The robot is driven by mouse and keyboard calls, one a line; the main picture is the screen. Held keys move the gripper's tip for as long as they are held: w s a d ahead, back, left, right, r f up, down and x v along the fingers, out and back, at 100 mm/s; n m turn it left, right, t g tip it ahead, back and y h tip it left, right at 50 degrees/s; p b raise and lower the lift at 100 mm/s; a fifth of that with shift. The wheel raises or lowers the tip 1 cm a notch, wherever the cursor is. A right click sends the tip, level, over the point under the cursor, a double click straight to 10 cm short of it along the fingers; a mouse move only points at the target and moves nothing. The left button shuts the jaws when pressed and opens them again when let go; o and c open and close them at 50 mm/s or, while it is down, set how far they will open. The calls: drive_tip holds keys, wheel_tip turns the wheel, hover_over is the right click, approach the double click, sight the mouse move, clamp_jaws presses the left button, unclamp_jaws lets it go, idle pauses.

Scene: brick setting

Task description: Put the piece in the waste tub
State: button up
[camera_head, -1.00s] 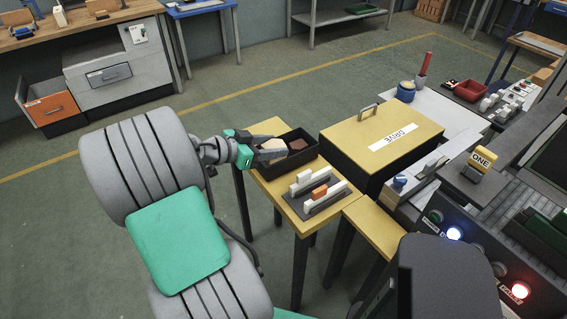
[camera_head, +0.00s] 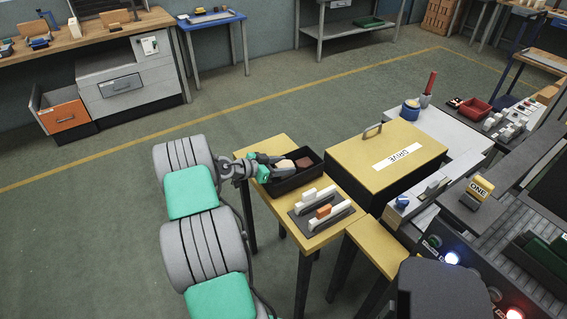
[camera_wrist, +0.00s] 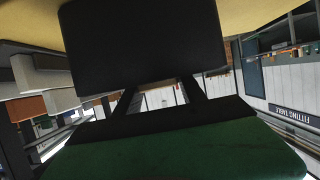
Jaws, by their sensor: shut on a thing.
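A black open tub (camera_head: 287,185) stands on the far part of a small yellow table, with a brown piece (camera_head: 304,162) in it. My gripper (camera_head: 276,159) reaches over the tub's left rim, shut on a tan piece (camera_head: 286,164) that is over or just inside the tub; how deep I cannot tell. In the wrist view, which is upside down, the tub's dark wall (camera_wrist: 145,45) fills the middle and hides my fingertips and the piece.
A dark rack (camera_head: 322,213) with white and orange blocks sits on the yellow table (camera_head: 312,243) in front of the tub. A yellow-topped box marked DRIVE (camera_head: 370,148) stands close on the right. A red tray (camera_head: 474,109) lies farther right. The floor to the left is open.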

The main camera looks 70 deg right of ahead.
drive_tip(key=shift+f, duration=0.1)
drive_tip(key=shift+f+b, duration=0.25)
drive_tip(key=shift+b, duration=0.35)
drive_tip(key=shift+f+b, duration=0.3)
drive_tip(key=shift+b, duration=0.15)
drive_tip(key=o, duration=1.1)
drive_tip(key=shift+r, duration=0.1)
